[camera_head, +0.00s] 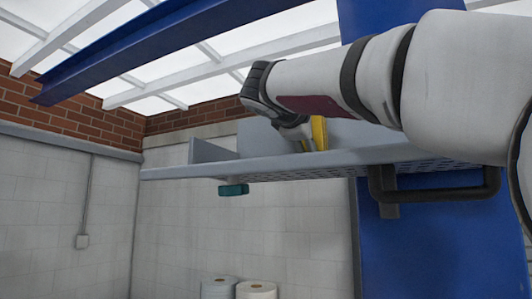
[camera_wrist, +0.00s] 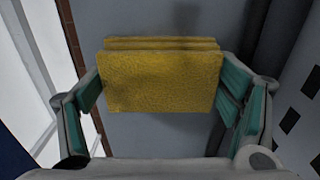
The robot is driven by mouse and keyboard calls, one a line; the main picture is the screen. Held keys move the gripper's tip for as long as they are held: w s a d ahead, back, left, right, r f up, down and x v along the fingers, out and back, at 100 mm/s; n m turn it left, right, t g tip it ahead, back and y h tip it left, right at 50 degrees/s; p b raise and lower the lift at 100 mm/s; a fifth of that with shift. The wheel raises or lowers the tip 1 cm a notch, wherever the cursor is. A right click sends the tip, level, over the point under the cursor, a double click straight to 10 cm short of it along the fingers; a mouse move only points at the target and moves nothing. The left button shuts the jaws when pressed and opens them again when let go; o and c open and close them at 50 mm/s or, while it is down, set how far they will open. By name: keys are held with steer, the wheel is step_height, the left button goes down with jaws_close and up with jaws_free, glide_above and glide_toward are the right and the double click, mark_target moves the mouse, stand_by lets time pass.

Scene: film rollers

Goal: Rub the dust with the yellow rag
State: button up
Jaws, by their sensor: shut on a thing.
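The yellow rag (camera_wrist: 160,82) is a thick folded block between the teal-padded fingers of my gripper (camera_wrist: 161,92) in the wrist view. My gripper is shut on it by its left and right sides. In the head view a strip of the rag (camera_head: 319,134) shows upright beside my gripper (camera_head: 304,143), just above the grey shelf (camera_head: 210,169). I cannot tell whether the rag touches the shelf. No dust can be made out for certain; a dark smudge or shadow shows on the grey surface beyond the rag in the wrist view.
A small teal object (camera_head: 233,190) is below the shelf. Two rolls (camera_head: 257,290) stand low down. A blue panel (camera_head: 430,240) with a dark handle (camera_head: 440,196) is at right.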

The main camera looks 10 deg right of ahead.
steer(key=shift+w+a+f, duration=0.2)
steer(key=shift+w+a, duration=0.25)
steer(key=shift+w, duration=0.1)
steer(key=shift+a, duration=0.1)
steer(key=shift+s+a, duration=0.15)
steer(key=shift+s, duration=0.1)
steer(key=shift+v, duration=2.6)
steer(key=shift+s+r, duration=0.1)
steer(key=shift+s, duration=0.05)
steer(key=shift+v, duration=1.45)
